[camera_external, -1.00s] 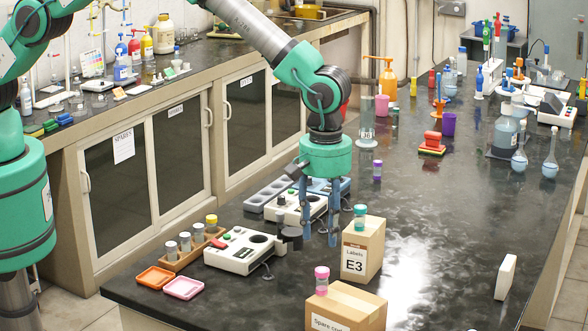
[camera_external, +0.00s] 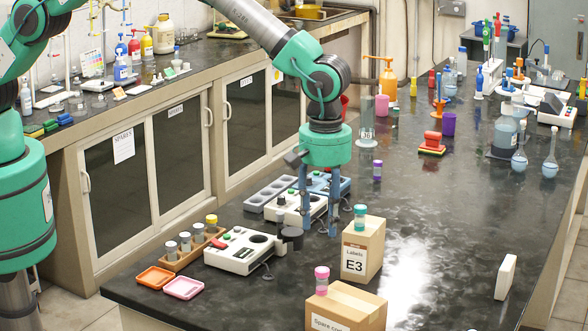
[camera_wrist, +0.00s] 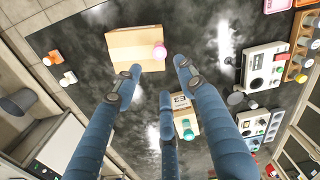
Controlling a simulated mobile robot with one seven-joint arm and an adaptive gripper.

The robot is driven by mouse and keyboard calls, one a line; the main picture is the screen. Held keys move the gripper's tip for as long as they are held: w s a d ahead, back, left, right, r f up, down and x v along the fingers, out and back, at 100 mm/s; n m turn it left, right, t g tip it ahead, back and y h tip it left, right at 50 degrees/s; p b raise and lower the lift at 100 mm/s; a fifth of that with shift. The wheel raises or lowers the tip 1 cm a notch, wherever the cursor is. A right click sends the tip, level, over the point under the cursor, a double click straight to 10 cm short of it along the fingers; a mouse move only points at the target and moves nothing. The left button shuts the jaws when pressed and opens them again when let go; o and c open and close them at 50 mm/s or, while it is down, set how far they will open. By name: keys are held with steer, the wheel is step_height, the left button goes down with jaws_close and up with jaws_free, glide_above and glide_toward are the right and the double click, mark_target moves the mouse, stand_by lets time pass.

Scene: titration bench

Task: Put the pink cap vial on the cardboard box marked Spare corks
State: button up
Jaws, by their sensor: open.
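The pink cap vial (camera_external: 321,280) stands upright on top of the cardboard box marked "Spare cor..." (camera_external: 345,305) at the front of the bench; the rest of the label is cut off by the frame. My gripper (camera_external: 320,232) is open and empty, pointing down over the bench behind and left of the Labels E3 box. Its fingers (camera_wrist: 158,90) are spread in the wrist view, with nothing between them.
A teal cap vial (camera_external: 360,217) stands on the cardboard box marked Labels E3 (camera_external: 362,252), close to my gripper. Left are a white instrument (camera_external: 238,252), a vial rack (camera_external: 190,250) and two trays (camera_external: 183,288). A white block (camera_external: 506,277) stands at right. The bench's right middle is clear.

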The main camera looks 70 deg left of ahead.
steer(key=s+a+r+m+t, duration=0.1)
steer(key=a+r+m, duration=0.1)
steer(key=a+r, duration=0.6)
steer(key=s+a+r+m, duration=0.1)
steer(key=s+a+r, duration=0.1)
steer(key=a+r, duration=0.65)
steer(key=s+a+r+m+t, duration=0.1)
steer(key=s+a+r+m, duration=0.1)
steer(key=s+a+r, duration=0.35)
steer(key=s+a+r+m, duration=0.25)
steer(key=a+r, duration=0.35)
steer(key=r, duration=0.3)
steer(key=s+a+r+m+t, duration=0.1)
steer(key=s+a+r+m, duration=0.15)
steer(key=s+a, duration=0.7)
steer(key=s+a+r+m+t, duration=0.2)
steer(key=s+a+r, duration=0.3)
steer(key=s, duration=0.8)
steer(key=s+a+f+m, duration=0.2)
steer(key=s+a+f, duration=0.1)
steer(key=s, duration=0.6)
steer(key=shift+s+a+f+t, duration=0.15)
steer(key=shift+s+a+t, duration=0.15)
steer(key=shift+a, duration=0.6)
steer(key=shift+w+f, duration=0.1)
steer(key=shift+f, duration=0.05)
step_height(320, 180, down, 17)
steer(key=b, duration=1.7)
